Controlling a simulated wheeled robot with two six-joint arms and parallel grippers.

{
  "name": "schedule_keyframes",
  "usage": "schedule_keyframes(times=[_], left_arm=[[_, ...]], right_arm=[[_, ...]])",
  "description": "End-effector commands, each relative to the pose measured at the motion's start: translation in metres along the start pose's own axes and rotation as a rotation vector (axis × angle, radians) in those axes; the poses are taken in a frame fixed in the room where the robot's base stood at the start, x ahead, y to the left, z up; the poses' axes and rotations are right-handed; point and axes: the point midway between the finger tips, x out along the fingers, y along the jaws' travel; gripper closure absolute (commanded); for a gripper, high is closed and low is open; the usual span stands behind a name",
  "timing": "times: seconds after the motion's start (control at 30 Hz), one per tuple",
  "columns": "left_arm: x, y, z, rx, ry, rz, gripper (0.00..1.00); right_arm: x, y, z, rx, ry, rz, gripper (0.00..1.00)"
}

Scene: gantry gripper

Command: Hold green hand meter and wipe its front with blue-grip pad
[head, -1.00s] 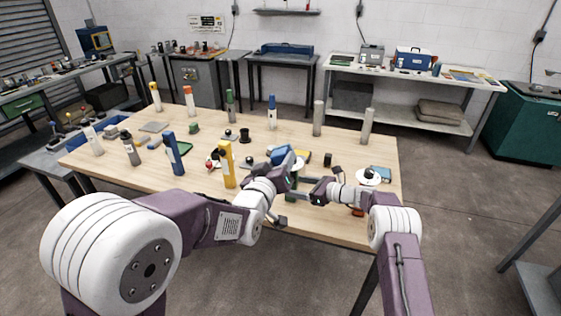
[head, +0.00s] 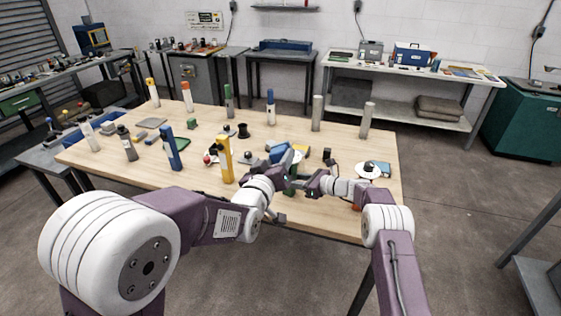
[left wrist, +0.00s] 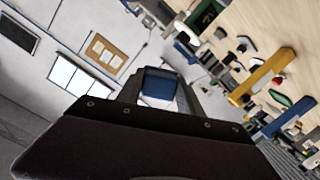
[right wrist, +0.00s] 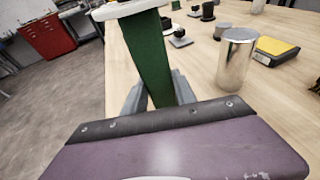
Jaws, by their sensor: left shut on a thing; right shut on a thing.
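The green hand meter (right wrist: 147,55) stands between the fingers of my right gripper in the right wrist view, with a white rounded end at its top. My right gripper (head: 296,184) is shut on it in front of the table's near side. The blue-grip pad (left wrist: 160,84) is between the fingers of my left gripper in the left wrist view, with a pale part below the blue. My left gripper (head: 282,178) is close to the right one in the head view. The arms hide much of both things, so I cannot tell whether pad and meter touch.
A metal cylinder (right wrist: 236,60) and a yellow-and-dark box (right wrist: 282,50) stand nearby. The table's front right is mostly bare.

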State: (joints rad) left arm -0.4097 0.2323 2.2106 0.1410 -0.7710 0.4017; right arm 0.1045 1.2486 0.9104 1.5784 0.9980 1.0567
Motion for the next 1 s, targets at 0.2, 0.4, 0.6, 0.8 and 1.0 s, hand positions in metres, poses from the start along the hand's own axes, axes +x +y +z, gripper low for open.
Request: schedule_keyframes(times=[0.2, 0.4, 0.6, 0.8, 1.0], left_arm=[[0.000, 0.000, 0.000, 0.000, 0.001, 0.000, 0.89], [0.000, 0.000, 0.000, 0.000, 0.001, 0.000, 0.89], [0.000, 0.000, 0.000, 0.000, 0.001, 0.000, 0.89], [0.000, 0.000, 0.000, 0.000, 0.000, 0.000, 0.89], [0.000, 0.000, 0.000, 0.000, 0.001, 0.000, 0.89]], right_arm=[[0.000, 0.000, 0.000, 0.000, 0.000, 0.000, 0.42], [0.000, 0.000, 0.000, 0.000, 0.000, 0.000, 0.42], [-0.015, -0.001, 0.000, 0.002, 0.001, -0.001, 0.42], [-0.056, -0.001, 0.000, 0.002, 0.000, -0.003, 0.42], [-0.074, 0.000, 0.000, 0.001, 0.001, 0.000, 0.42]])
